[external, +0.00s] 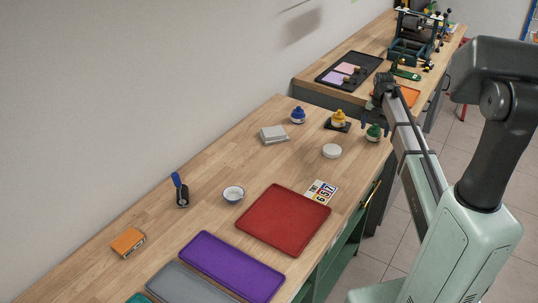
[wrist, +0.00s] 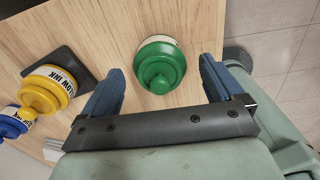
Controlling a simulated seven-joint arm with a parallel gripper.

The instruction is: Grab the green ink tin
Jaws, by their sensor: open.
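The green ink tin (external: 374,131) stands on the wooden bench near its right edge in the external view. In the wrist view the green ink tin (wrist: 160,65) shows its green top, with a knob, ahead of the jaws. My gripper (external: 374,112) is just above and beside the tin in the external view. In the wrist view my gripper (wrist: 160,78) has its two blue fingers apart, one to each side of the tin. The jaws are empty, and I see no clear contact between the fingers and the tin.
A yellow ink tin (external: 339,118) on a dark pad and a blue ink tin (external: 298,115) stand to the left. A white round lid (external: 331,151) lies nearby. A red tray (external: 284,219) and a purple tray (external: 231,266) lie closer. The bench edge drops off close right of the tin.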

